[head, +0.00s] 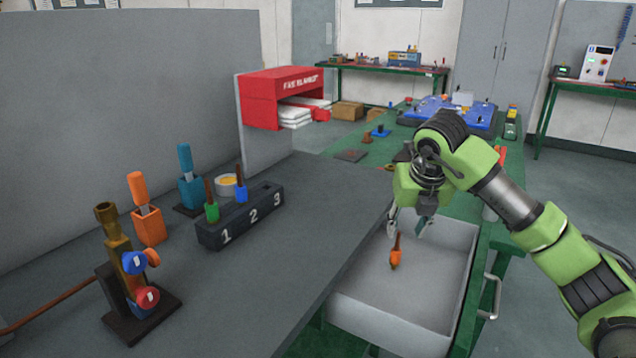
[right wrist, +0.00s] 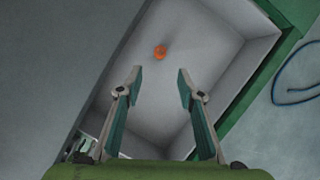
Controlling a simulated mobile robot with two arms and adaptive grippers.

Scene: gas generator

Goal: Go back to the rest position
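My right gripper (head: 410,222) hangs above the open grey drawer (head: 462,262), with its fingers apart and nothing between them. In the right wrist view the two fingers of this gripper (right wrist: 160,85) are spread, pointing into the drawer (right wrist: 222,40). An orange piece with a brown stem (head: 395,255) is in the drawer, apart from the fingers; it shows as a small orange spot (right wrist: 160,52) in the right wrist view. My left gripper does not show in either view.
A grey bench (head: 270,290) holds a dark block numbered 1, 2, 3 (head: 240,220), a brass valve stand (head: 130,270), an orange holder (head: 148,225) and a blue holder (head: 190,190). A red fire blanket box (head: 272,98) stands behind. Bare floor lies at right.

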